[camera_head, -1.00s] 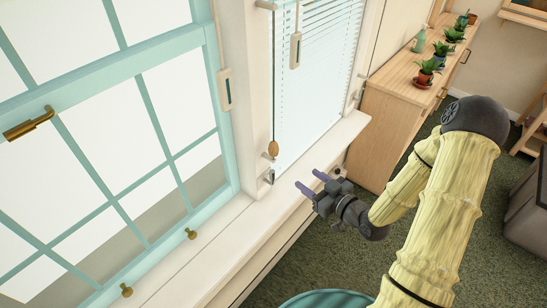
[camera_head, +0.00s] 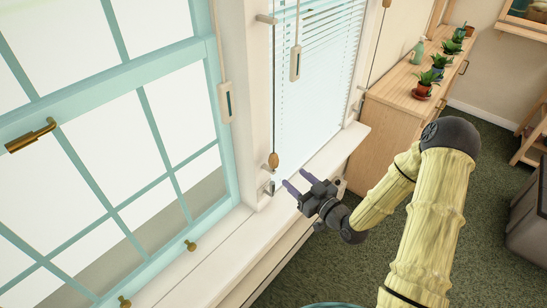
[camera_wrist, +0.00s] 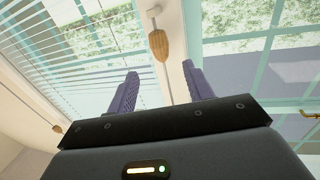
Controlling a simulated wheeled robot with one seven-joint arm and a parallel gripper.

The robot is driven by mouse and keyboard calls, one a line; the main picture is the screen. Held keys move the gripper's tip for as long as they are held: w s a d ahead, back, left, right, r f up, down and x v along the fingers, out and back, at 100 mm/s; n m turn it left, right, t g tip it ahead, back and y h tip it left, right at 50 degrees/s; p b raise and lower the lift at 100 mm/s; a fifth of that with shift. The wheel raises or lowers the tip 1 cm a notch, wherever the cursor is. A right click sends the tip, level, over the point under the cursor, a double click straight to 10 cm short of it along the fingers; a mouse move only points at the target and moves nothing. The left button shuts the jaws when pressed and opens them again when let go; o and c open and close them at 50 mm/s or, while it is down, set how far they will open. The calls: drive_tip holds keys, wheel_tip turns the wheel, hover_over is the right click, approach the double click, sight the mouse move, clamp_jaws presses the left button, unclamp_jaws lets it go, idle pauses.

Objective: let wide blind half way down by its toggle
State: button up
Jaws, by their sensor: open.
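The blind (camera_head: 330,30) has white slats and hangs in the middle window; its slats also show in the wrist view (camera_wrist: 40,70). A wooden acorn-shaped toggle (camera_head: 273,160) hangs on a dark cord at the blind's left side. In the wrist view the toggle (camera_wrist: 158,45) is ahead of and between my fingertips, not gripped. My gripper (camera_head: 298,182) is open and empty over the sill, just right of and below the toggle in the head view; its purple fingers also show in the wrist view (camera_wrist: 160,78). Another wooden knob (camera_head: 387,3) hangs on a cord farther right.
White rectangular pulls hang beside the blind (camera_head: 295,63) and the teal window (camera_head: 225,103). A metal bracket (camera_head: 269,188) stands at the sill (camera_head: 215,262). A wooden cabinet (camera_head: 385,130) with potted plants is beyond. Green carpet (camera_head: 300,285) lies right of the sill.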

sight(277, 162)
drive_tip(key=p+x, duration=0.2)
drive_tip(key=x, duration=0.9)
drive_tip(key=shift+w+a, duration=0.2)
drive_tip(key=shift+w, duration=0.05)
clamp_jaws()
